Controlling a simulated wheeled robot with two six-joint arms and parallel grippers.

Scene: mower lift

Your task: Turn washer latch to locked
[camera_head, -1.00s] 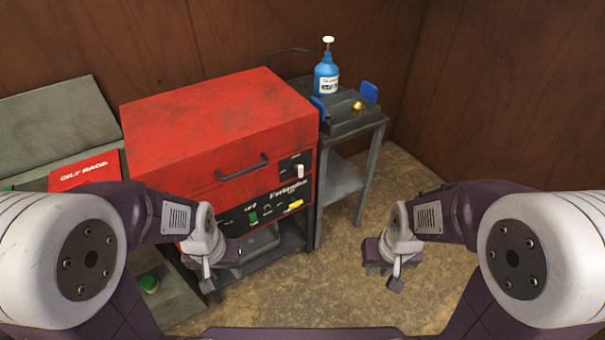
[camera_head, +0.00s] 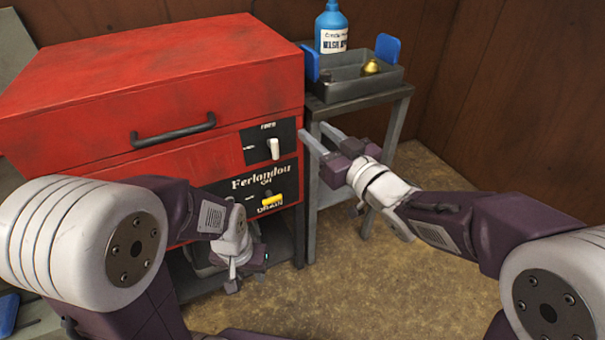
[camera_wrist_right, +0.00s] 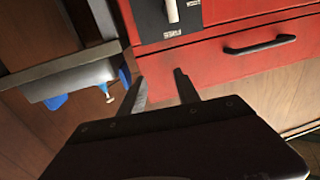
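The red washer (camera_head: 150,80) stands at the left in the head view with its lid down. A white latch lever (camera_head: 274,149) sits upright on a black plate at its front right. The lever also shows at the top of the right wrist view (camera_wrist_right: 171,9). My right gripper (camera_head: 315,133) is open and empty, to the right of the latch and apart from it. Its two fingers (camera_wrist_right: 161,90) are spread below the latch in the wrist view, with nothing between them. My left gripper (camera_head: 243,278) hangs low in front of the washer; its fingers are not clear.
A yellow lever (camera_head: 271,201) sits on the panel below the latch. A grey side table (camera_head: 360,108) on the right carries a tray (camera_head: 345,89) with a brass piece (camera_head: 371,67) and a blue bottle (camera_head: 331,30). The floor in front is clear.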

